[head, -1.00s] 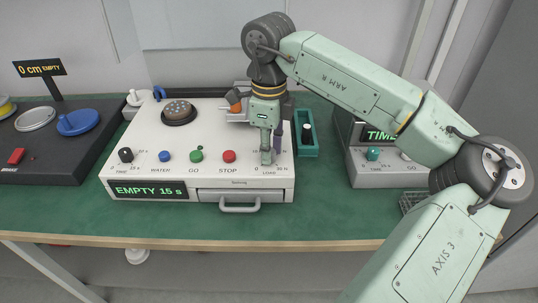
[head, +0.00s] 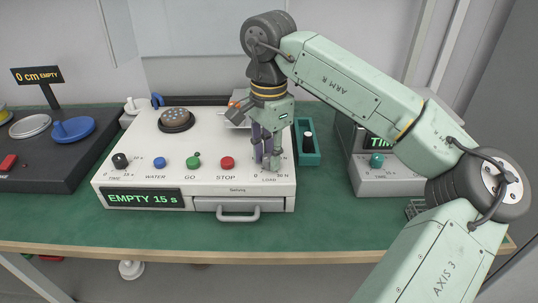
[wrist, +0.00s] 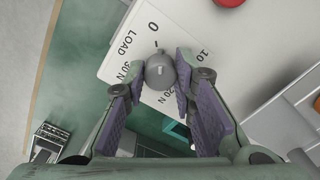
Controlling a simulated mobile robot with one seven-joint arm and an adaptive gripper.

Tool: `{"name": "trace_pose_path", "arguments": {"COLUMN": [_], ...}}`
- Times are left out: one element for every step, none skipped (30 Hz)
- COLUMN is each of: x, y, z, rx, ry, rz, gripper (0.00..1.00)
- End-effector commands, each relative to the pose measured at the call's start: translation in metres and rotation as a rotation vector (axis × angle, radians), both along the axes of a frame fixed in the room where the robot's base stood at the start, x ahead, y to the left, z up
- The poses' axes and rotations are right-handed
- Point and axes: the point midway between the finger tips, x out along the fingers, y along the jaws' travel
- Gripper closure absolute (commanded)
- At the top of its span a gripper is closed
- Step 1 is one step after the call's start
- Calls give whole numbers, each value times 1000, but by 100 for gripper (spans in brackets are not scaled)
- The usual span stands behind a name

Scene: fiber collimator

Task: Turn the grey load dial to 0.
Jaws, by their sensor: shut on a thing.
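The grey load dial (wrist: 160,70) sits on the white panel in the wrist view, with LOAD and the scale marks 0, 10, 20 and 30 N around it.
Red (head: 227,163), green (head: 193,163) and blue (head: 165,163) buttons lie left of my gripper. The display (head: 145,197) reads EMPTY 15 s. A green tray (head: 308,157) stands close at the right. A second grey machine (head: 385,180) is further right.

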Motion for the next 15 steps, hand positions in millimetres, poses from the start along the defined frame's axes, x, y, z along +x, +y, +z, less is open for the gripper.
{"name": "trace_pose_path", "arguments": {"x": [1,1,1,1,1,0,0,0,0,1,0,0,0,0,0], "y": [1,1,1,1,1,1,1,1,1,1,1,1,1,1,1], "z": [0,0,0,0,0,0,0,0,0,0,0,1,1,1,1], "rx": [2,2,2,2,2,2,2,2,2,2,2,2,2,2,2], "ry": [-2,-2,-2,-2,-3,-3,-3,-3,-3,-3,-2,-2,-2,-2,-2], "rz": [29,46,68,83,96,113,124,133,146,153,159,166,171,175,179], "gripper": [100,100,100,100,100,100,100,100,100,100,100,100,100,100,100]}}
